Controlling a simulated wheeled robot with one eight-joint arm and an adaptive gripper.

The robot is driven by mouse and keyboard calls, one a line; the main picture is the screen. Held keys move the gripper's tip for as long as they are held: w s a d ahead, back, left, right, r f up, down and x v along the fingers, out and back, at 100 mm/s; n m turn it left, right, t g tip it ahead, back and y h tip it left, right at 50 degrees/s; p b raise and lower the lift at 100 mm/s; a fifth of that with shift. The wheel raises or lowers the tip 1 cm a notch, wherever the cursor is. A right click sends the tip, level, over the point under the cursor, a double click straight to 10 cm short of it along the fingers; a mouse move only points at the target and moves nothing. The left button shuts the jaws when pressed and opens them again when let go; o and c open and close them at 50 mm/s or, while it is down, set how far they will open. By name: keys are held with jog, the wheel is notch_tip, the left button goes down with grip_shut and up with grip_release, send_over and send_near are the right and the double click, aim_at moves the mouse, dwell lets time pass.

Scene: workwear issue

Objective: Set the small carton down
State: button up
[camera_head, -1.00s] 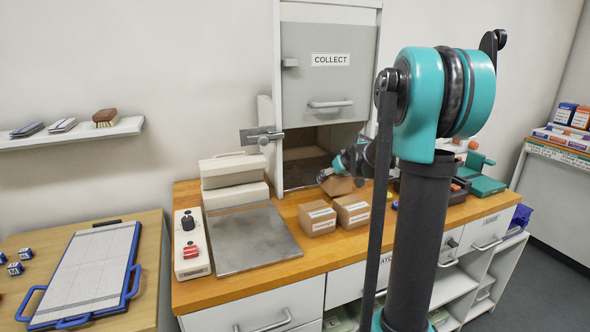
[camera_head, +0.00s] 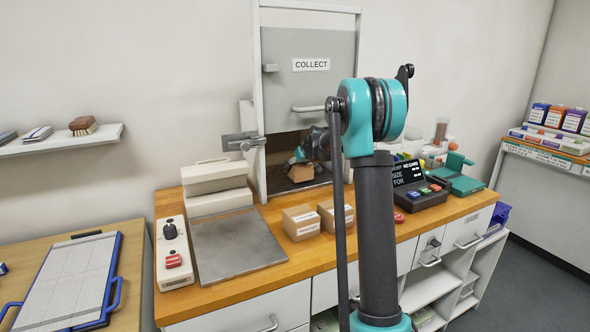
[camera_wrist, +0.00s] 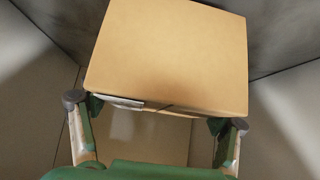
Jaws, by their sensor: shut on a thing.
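The small carton (camera_head: 300,173) is a plain brown box just inside the opening of the collect hatch (camera_head: 325,152). It fills the upper middle of the wrist view (camera_wrist: 170,55). My gripper (camera_head: 298,157) is at the hatch opening with its fingers on the carton. In the wrist view my gripper (camera_wrist: 158,115) has one finger on each side of the carton's near end. Whether the carton's underside touches the hatch floor cannot be told. My arm hides part of the opening's right side.
Two labelled cartons (camera_head: 301,222) and (camera_head: 335,215) stand on the wooden counter in front of the hatch. A metal plate (camera_head: 235,245) lies left of them. The raised hatch door (camera_head: 308,85) hangs above the opening. A card terminal (camera_head: 418,185) stands at right.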

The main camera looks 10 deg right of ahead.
aim_at(304, 165)
jog(key=shift+w+a+f, duration=0.2)
jog(key=shift+w+f, duration=0.05)
jog(key=shift+w, duration=0.3)
jog(key=shift+w+a+f, duration=0.15)
jog(key=shift+w+f, duration=0.05)
jog(key=shift+w, duration=0.35)
jog(key=shift+f, duration=0.3)
jog(key=shift+s+f, duration=0.1)
jog(key=shift+f, duration=0.05)
jog(key=o, duration=1.5)
jog(key=shift+c, duration=0.2)
jog(key=v, duration=1.2)
